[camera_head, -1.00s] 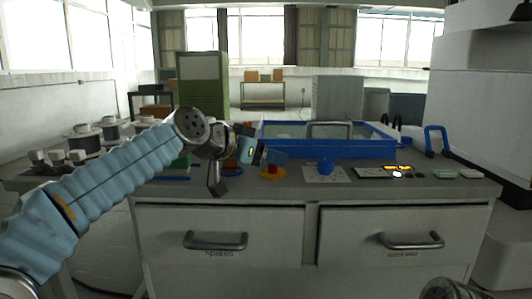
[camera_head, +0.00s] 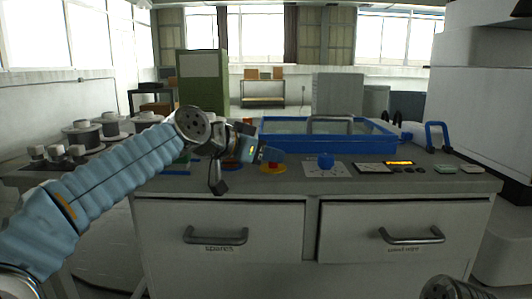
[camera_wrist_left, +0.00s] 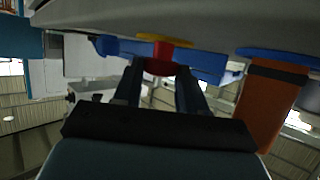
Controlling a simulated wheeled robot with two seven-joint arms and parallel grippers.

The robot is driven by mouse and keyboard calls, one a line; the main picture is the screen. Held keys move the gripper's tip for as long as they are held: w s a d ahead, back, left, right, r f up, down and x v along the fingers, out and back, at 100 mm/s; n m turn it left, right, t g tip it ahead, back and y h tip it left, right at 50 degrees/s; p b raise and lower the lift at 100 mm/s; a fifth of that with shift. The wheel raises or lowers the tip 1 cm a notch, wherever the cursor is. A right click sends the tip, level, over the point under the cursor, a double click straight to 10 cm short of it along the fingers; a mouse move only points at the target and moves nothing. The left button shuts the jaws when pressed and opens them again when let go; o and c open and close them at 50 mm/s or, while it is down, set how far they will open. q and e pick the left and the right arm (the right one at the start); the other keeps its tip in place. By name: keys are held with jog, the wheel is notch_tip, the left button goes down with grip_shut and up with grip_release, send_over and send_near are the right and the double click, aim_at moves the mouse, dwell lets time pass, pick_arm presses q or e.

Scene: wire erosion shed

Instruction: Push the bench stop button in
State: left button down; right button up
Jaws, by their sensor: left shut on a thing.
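The bench stop button (camera_head: 273,166) is a red knob on a yellow base, near the middle of the bench top. In the left wrist view, which is upside down, the red knob (camera_wrist_left: 160,63) shows between my left fingertips, with its yellow base (camera_wrist_left: 165,38) against the bench. My left gripper (camera_head: 270,156) reaches in from the left at the knob and partly covers it in the head view. It is shut on the knob; how far the knob is pressed in cannot be told. My right gripper is not in view.
A blue tray (camera_head: 330,146) stands behind. An orange object (camera_wrist_left: 268,92) is close beside my left gripper. Drawers front the bench (camera_head: 478,186).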

pick_arm(q)
jog(key=shift+f, duration=0.25)
jog(key=c, duration=0.7)
grip_release()
jog(key=b+v, duration=0.1)
jog(key=v, duration=1.3)
jog(key=shift+d, duration=0.1)
jog(key=shift+w, duration=0.1)
